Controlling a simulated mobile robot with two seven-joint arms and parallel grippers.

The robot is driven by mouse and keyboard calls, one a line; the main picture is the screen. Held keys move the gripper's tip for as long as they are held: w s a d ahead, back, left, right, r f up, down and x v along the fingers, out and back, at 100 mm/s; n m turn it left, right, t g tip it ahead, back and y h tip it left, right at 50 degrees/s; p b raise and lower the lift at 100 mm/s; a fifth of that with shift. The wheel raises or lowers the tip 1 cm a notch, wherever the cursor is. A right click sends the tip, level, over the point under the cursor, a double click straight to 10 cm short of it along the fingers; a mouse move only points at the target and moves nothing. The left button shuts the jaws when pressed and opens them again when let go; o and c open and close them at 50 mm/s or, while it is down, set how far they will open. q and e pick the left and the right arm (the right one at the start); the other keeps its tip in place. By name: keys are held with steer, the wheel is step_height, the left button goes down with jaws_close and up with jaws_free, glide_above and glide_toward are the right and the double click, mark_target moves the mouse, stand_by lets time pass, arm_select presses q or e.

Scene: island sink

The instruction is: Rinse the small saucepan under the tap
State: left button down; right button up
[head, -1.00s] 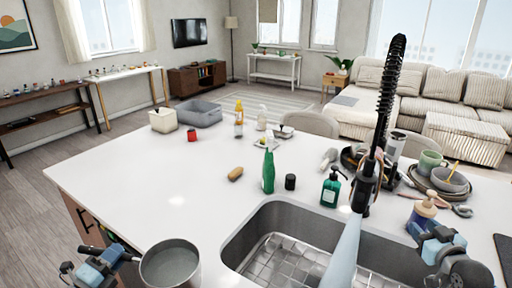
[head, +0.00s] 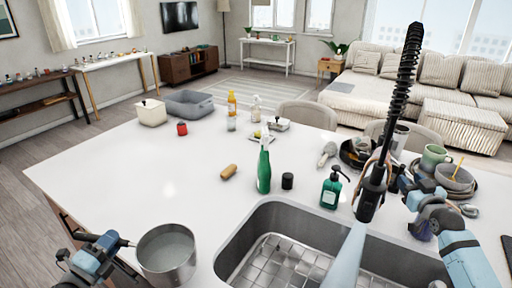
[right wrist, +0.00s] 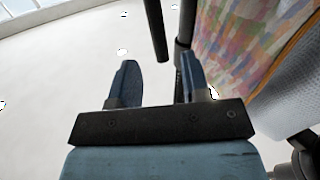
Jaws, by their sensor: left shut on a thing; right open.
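The small saucepan (head: 168,258) is a grey metal pan, upright at the front left of the sink (head: 240,232). My left gripper (head: 122,244) is shut on its handle, which is mostly hidden. The tap (head: 402,90) has a black spring neck and a black spray head (head: 371,196). A pale blue stream (head: 348,258) runs from the spray head into the sink, to the right of the saucepan. My right gripper (head: 404,186) is open just right of the spray head. In the right wrist view its two fingers (right wrist: 158,84) are apart with nothing clearly between them.
A green spray bottle (head: 264,168), a black cap-like cylinder (head: 287,181) and a dark green soap dispenser (head: 331,189) stand behind the sink. Stacked dishes and a green mug (head: 434,156) crowd the right. The counter's left part (head: 130,175) is mostly clear.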

mark_target(401, 170)
steer(key=w, duration=0.5)
steer(key=shift+w+a, duration=0.3)
steer(key=shift+a, duration=0.05)
jaws_close()
